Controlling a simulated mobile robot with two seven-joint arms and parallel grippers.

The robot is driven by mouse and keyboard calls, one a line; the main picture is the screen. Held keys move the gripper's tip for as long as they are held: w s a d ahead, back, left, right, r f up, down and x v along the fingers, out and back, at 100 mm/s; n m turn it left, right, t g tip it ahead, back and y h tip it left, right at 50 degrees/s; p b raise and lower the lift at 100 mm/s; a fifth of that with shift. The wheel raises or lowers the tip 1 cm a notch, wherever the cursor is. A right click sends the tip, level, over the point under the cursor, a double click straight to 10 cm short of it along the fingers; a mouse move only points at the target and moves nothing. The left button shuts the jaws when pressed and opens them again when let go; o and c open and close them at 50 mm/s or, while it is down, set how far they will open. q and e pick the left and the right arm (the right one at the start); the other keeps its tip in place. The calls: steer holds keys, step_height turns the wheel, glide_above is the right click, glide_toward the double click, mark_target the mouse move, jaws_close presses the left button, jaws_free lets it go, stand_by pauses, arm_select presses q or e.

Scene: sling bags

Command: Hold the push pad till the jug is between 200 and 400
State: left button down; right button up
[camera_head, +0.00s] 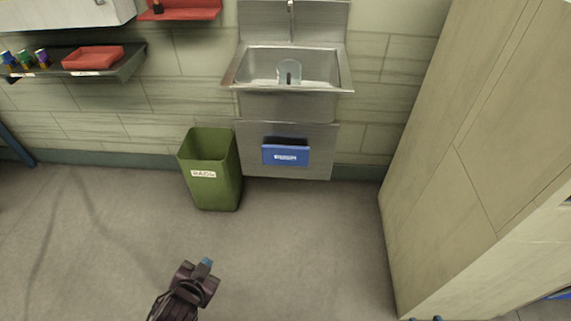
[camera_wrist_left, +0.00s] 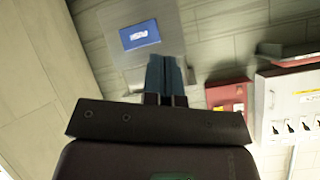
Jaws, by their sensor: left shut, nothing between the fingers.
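The push pad (camera_head: 286,153) is a blue panel with a white label on the steel front below the sink. It also shows in the left wrist view (camera_wrist_left: 139,35). The clear jug (camera_head: 289,70) stands in the sink basin under the tap (camera_head: 291,7); its marks and water level are too small to read. My left gripper (camera_head: 207,262) is over the floor, well short of the pad and touching nothing. Its blue fingers (camera_wrist_left: 166,72) are together and empty in the left wrist view. Two blue tips of my right gripper (camera_head: 424,319) show apart at the bottom edge.
A green bin (camera_head: 211,170) stands on the floor left of the pad. The steel sink (camera_head: 245,83) is on the wall. A tall pale cabinet (camera_head: 480,150) fills the right side. A shelf (camera_head: 125,67) with a red tray (camera_head: 93,58) is at upper left. Floor before the pad is clear.

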arm_select(q)
steer(key=w+d+f+m+t+b, duration=0.1)
steer(key=w+d+f+m+b, duration=0.35)
steer(key=w, duration=0.55)
steer(key=w+d+f+m+t+b, duration=0.1)
steer(key=w+d+f+m+b, duration=0.2)
steer(key=w+d+f+b, duration=0.45)
steer(key=w+d+r+m+t+b, duration=0.1)
steer(key=w+d+m+t, duration=0.1)
steer(key=w, duration=0.4)
steer(key=w+d+r+m+t+b, duration=0.1)
steer(key=w+d+m+t+b, duration=0.1)
steer(key=w, duration=0.5)
steer(key=shift+w+d+r+m+t, duration=0.2)
steer(key=shift+d+r+m+t, duration=0.15)
steer(key=shift+m, duration=0.1)
arm_select(e)
step_height(320, 180, down, 9)
steer(key=a+n, duration=0.1)
steer(key=shift+f+y, duration=0.2)
steer(key=shift+y, duration=0.2)
steer(key=shift+w+a, duration=0.1)
steer(key=shift+w, duration=0.05)
